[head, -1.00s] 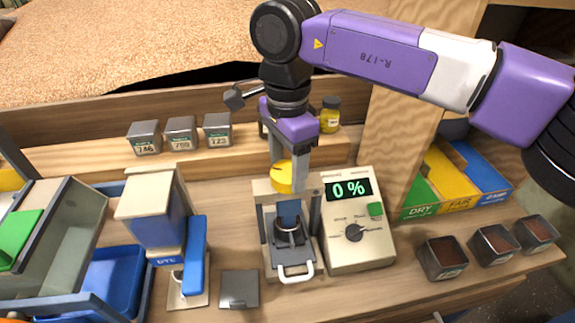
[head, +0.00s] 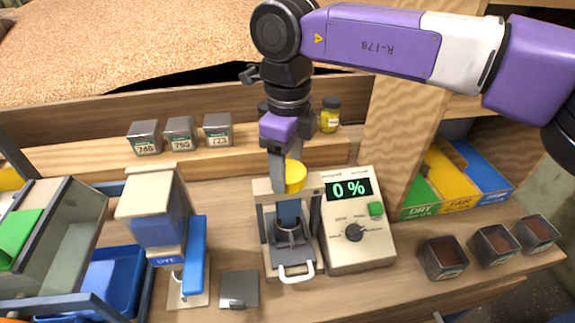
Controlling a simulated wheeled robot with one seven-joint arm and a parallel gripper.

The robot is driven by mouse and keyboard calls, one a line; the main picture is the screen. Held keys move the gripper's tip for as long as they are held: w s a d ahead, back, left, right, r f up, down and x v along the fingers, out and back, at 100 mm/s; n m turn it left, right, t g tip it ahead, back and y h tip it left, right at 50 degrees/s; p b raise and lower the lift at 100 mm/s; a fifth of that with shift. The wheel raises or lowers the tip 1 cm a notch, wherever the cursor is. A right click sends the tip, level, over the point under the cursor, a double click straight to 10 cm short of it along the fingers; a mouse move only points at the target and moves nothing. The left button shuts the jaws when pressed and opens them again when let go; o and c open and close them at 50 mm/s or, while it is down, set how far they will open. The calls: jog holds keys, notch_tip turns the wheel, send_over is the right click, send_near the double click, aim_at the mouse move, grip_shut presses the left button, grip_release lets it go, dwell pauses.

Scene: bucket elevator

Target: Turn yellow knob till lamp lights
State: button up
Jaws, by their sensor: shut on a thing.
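The yellow knob (head: 295,175) sits on top of the small press frame (head: 262,190) in the middle of the bench. My gripper (head: 283,186) points down at it and is shut on the knob; one finger covers its left part. Below, the press holds a dark round cup (head: 291,235) under a blue block (head: 289,211). The meter (head: 360,255) to the right reads 0 % on its display (head: 348,188). It has a green button (head: 376,209) and a black dial (head: 354,232). I cannot make out a lit lamp.
A blue-handled device (head: 160,225) stands left of the press, with a flat grey box (head: 239,289) between them. Metal sample tins (head: 443,258) stand at the right.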

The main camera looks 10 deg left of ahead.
aim_at(288, 170)
jog(key=m, duration=0.7)
jog(key=shift+w+b, duration=0.1)
jog(key=shift+b, duration=0.2)
jog(key=m, duration=0.6)
jog(key=shift+d+b, duration=0.1)
jog(key=shift+b, duration=0.3)
jog(key=shift+m, duration=0.3)
jog(key=o, duration=1.4)
jog(key=shift+c, duration=0.2)
jog(key=shift+r, duration=0.15)
notch_tip(288, 170, up, 8)
jog(key=shift+f, duration=0.2)
